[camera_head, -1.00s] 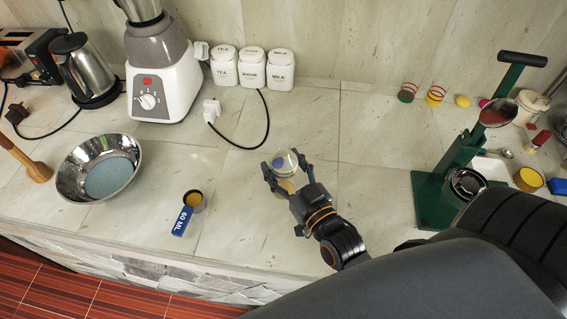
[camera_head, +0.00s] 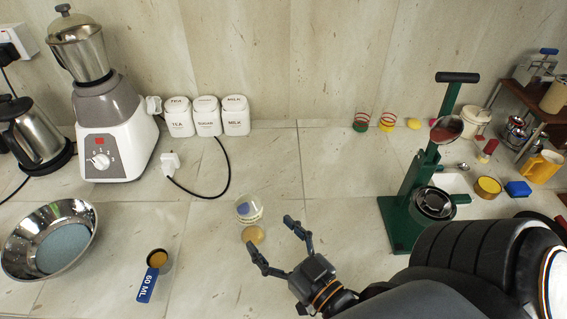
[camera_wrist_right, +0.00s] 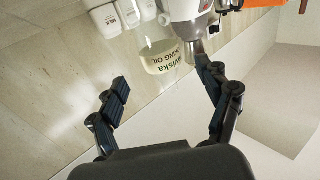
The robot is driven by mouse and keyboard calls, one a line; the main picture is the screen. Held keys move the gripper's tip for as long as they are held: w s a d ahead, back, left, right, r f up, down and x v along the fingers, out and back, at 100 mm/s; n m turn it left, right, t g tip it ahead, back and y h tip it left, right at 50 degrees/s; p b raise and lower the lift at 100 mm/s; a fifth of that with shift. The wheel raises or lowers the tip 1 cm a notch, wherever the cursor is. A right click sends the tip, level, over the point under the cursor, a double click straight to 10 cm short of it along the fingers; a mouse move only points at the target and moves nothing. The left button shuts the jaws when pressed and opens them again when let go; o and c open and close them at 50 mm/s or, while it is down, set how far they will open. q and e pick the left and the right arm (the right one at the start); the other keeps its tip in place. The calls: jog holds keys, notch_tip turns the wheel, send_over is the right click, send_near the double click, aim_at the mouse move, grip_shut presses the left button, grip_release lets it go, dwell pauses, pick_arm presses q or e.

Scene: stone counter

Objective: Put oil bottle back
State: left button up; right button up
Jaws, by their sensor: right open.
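The oil bottle (camera_head: 249,212) is clear with yellow oil low in it and stands upright on the stone counter, near the middle of the head view. In the right wrist view the bottle (camera_wrist_right: 163,57) shows its label, partly reading "OIL". My right gripper (camera_head: 275,241) is open and empty, just to the lower right of the bottle, its fingers apart from it. In the right wrist view the open fingers (camera_wrist_right: 163,78) frame the bottle, which lies beyond their tips. My left gripper is not in view.
A 60 ML measuring cup (camera_head: 152,272) and a metal bowl (camera_head: 78,218) are to the left. A blender (camera_head: 105,130) and white canisters (camera_head: 207,117) stand behind. A green press (camera_head: 397,222) stands to the right.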

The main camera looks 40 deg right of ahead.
jog(key=shift+s, duration=1.6)
